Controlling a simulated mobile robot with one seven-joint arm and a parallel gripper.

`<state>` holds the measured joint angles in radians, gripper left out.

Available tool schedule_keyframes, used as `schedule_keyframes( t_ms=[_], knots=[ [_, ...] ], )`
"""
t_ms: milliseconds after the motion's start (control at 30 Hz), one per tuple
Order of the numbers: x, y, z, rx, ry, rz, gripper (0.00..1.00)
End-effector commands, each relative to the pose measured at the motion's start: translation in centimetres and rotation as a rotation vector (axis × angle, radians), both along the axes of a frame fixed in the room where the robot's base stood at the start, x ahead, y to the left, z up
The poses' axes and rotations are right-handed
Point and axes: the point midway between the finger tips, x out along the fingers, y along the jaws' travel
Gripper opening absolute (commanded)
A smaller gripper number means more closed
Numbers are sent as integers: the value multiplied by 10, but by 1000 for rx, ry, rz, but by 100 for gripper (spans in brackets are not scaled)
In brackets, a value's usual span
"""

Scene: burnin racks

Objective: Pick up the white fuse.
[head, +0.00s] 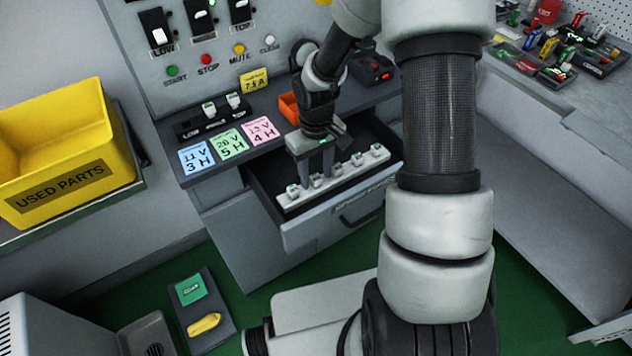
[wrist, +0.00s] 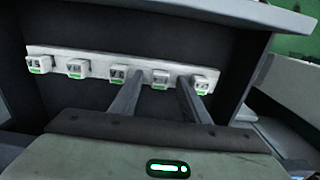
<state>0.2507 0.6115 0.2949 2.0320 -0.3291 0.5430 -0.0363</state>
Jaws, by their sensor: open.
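Several small white fuses with green marks sit in a row on a white strip (head: 300,202) inside the open drawer. In the wrist view the strip (wrist: 97,60) runs across the top. My gripper (head: 316,178) points down into the drawer, open and empty. In the wrist view its fingertips (wrist: 164,78) lie either side of one white fuse (wrist: 160,79), second from the right there. That fuse appears second from the left in the head view (head: 317,181). Whether the fingers touch it or stay above it I cannot tell.
A black holder (head: 202,129) with two white pieces stands on the counter behind colored notes (head: 229,144). An orange bin (head: 289,108) sits near my wrist. The drawer's front wall (head: 330,213) is close. A yellow USED PARTS bin (head: 60,186) is at left.

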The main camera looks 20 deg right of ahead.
Motion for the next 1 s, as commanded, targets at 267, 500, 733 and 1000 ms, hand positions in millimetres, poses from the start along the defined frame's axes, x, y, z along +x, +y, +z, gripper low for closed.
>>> schedule_keyframes(
  t_ms=[267, 500, 733, 1000],
  knots=[
    [0, 0, 1, 0, 0, 0, 10],
    [0, 0, 1, 0, 0, 0, 5],
    [1, 0, 20, -1, -4, 0, 5],
    [1, 0, 75, -2, -5, 0, 5]
  ],
)
